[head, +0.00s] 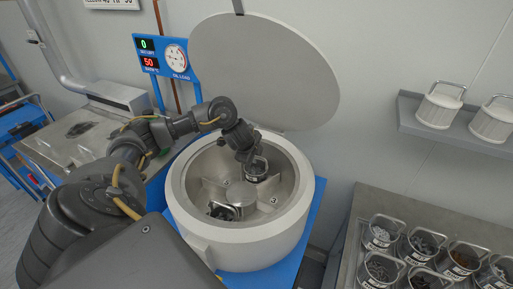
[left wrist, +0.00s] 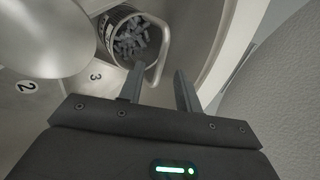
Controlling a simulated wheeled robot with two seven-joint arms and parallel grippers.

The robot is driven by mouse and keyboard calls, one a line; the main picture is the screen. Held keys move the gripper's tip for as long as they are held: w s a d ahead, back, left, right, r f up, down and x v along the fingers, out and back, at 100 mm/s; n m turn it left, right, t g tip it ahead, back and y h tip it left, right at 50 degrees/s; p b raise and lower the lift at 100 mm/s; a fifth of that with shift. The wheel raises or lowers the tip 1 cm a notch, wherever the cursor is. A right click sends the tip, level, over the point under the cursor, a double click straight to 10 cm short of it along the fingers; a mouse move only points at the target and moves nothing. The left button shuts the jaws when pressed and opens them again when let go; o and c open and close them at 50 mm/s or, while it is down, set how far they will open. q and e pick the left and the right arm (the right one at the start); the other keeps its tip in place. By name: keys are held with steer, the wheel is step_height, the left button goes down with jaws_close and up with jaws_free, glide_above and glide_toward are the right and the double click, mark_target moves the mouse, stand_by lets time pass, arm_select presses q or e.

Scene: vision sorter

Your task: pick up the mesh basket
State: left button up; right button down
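A small mesh basket (head: 257,172) with a dark label band sits in a compartment at the back of the open round drum (head: 297,205). In the left wrist view the basket (left wrist: 128,38) holds grey pieces, and its metal loop handle (left wrist: 165,45) sticks out toward my gripper. My left gripper (head: 246,155) is just above this basket. In the left wrist view its two fingers (left wrist: 160,88) are apart, with the handle's near end appearing between their tips; I cannot tell the depth. A second basket (head: 222,212) sits at the drum's front left. My right gripper is not in view.
The drum's round lid (head: 265,70) stands open behind. A central hub (head: 239,193) and dividers fill the drum. Several filled baskets stand on a metal table (head: 352,240) at the right. White containers (head: 438,105) sit on a wall shelf (head: 455,130).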

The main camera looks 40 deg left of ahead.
mark_target(258, 157)
arm_select(q)
steer(key=x, duration=0.5)
steer(key=shift+w+a+f, duration=0.15)
steer(key=shift+f, duration=0.2)
jaws_close()
stand_by(1.3)
